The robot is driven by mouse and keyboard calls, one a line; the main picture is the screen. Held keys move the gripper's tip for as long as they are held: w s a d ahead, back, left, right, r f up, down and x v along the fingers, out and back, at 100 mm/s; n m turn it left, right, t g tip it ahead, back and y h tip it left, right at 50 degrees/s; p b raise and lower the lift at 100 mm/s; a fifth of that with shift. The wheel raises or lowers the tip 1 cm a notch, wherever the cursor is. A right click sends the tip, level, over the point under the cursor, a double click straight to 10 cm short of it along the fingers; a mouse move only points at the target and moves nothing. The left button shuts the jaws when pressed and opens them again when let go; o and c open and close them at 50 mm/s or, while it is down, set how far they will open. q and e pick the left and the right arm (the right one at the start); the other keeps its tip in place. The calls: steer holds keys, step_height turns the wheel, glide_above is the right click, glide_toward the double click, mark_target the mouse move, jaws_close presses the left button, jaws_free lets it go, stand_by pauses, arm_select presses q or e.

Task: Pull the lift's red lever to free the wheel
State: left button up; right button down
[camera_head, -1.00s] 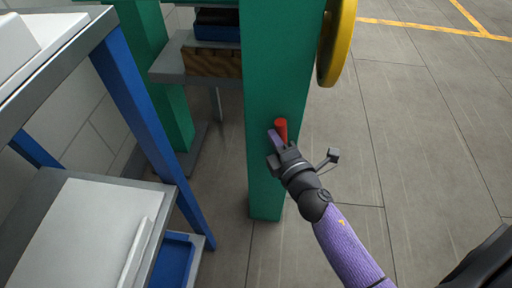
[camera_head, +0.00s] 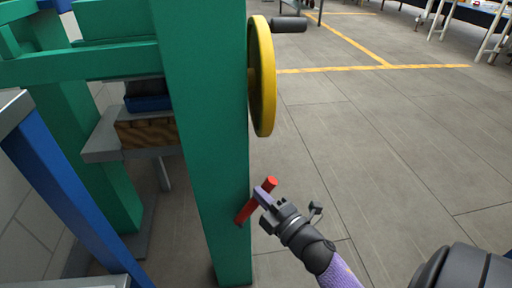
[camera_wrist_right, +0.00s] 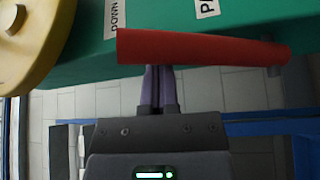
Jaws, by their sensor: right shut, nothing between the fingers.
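The red lever (camera_head: 244,215) sticks out from the lower part of the green post (camera_head: 205,130), slanting up and to the right. In the right wrist view the lever (camera_wrist_right: 205,47) lies across the picture, just beyond the fingertips. My right gripper (camera_head: 264,190) is at the lever, its purple fingers shut with nothing between them. In the wrist view the fingers (camera_wrist_right: 158,85) end at the lever's lower edge; I cannot tell whether they touch it. The yellow wheel (camera_head: 263,75) is on the post's right side, above the lever. My left gripper is not in view.
A grey platform (camera_head: 100,145) carries a wooden block (camera_head: 147,133) and a blue tray (camera_head: 148,103) left of the post. A blue-legged table (camera_head: 60,185) stands at the left. White labels, one reading DOWN (camera_wrist_right: 115,18), are on the green post.

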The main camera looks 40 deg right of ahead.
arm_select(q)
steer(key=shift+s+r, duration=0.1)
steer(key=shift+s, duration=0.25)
arm_select(e)
steer(key=shift+f, duration=0.1)
steer(key=shift+s, duration=0.1)
arm_select(q)
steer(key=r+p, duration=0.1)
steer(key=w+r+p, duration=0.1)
steer(key=p, duration=0.1)
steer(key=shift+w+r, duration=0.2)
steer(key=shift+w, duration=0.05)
arm_select(e)
steer(key=s, duration=0.9)
steer(key=shift+s+a+f, duration=0.3)
steer(key=shift+s+f, duration=0.1)
steer(key=shift+f, duration=0.05)
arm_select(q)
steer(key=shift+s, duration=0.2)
